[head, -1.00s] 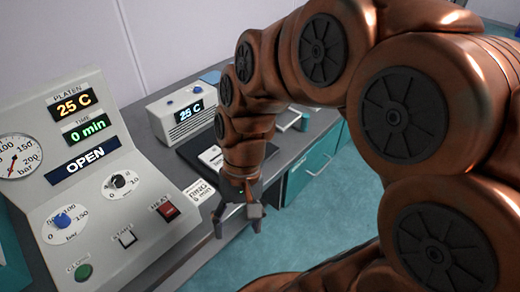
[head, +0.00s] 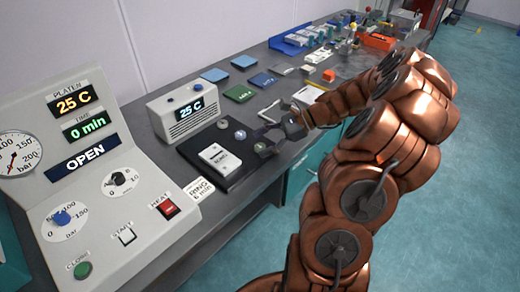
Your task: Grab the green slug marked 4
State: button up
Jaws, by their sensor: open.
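I cannot make out a green slug marked 4 for sure. A small pale round piece (head: 240,134) lies on the black plate (head: 205,172), just left of my gripper; its colour and any mark are too small to tell. A grey round piece (head: 222,123) sits at the plate's far edge. My gripper (head: 261,134) is open and low over the plate's right end, fingers pointing left, apart from the pale piece as far as I can see. Its fingers may hide something behind them.
The control panel (head: 95,185) fills the left. A green flat piece (head: 238,93) and blue mats (head: 215,75) lie farther back. Several items crowd the far bench.

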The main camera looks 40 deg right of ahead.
aim_at(260, 146)
jog(key=d+f+m+t, duration=0.1)
jog(key=d, duration=0.1)
jog(key=d+f+m+t, duration=0.1)
jog(key=d, duration=0.2)
jog(key=d+f+m, duration=0.1)
jog(key=d+m, duration=0.1)
jog(key=d, duration=0.1)
jog(key=shift+s+d+t+h, duration=0.15)
jog(key=shift+t+h, duration=0.15)
jog(key=shift+t, duration=0.1)
jog(key=shift+f, duration=0.15)
jog(key=shift+p+x, duration=1.25)
jog(key=shift+x, duration=2.5)
jog(key=shift+d, duration=0.15)
jog(key=shift+c, duration=0.2)
jog(key=c, duration=0.9)
jog(key=shift+c, duration=0.2)
